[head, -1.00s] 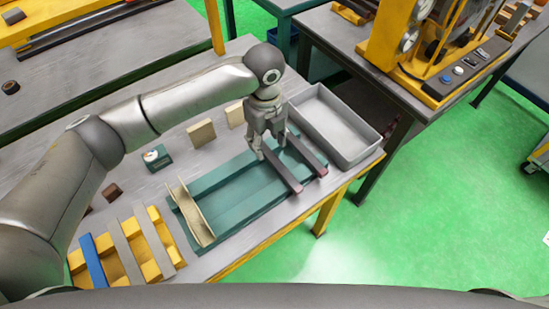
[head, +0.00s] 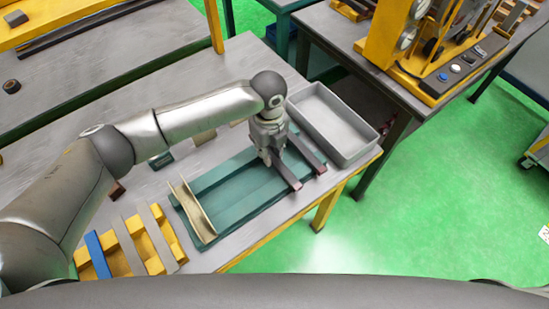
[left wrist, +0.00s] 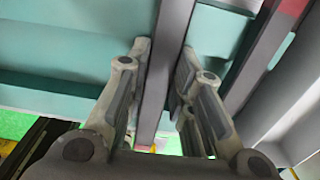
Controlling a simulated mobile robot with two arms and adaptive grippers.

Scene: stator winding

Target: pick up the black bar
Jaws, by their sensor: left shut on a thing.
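The black bar (head: 287,175), dark with a reddish end, lies at the right part of the teal tray (head: 232,190). My left gripper (head: 268,160) is down at this bar and shut on it. In the left wrist view the bar (left wrist: 158,85) runs between the two fingers of the gripper (left wrist: 162,55). The bar's far part is hidden behind the gripper in the head view. A second dark bar (head: 308,156) lies beside it to the right, apart from the fingers. My right gripper is out of view.
A grey open bin (head: 350,148) stands right of the teal tray. A tan channel piece (head: 193,212) lies at the tray's left end. A yellow rack (head: 130,245) with blue and grey bars is at the front left. Yellow machinery (head: 415,60) stands behind.

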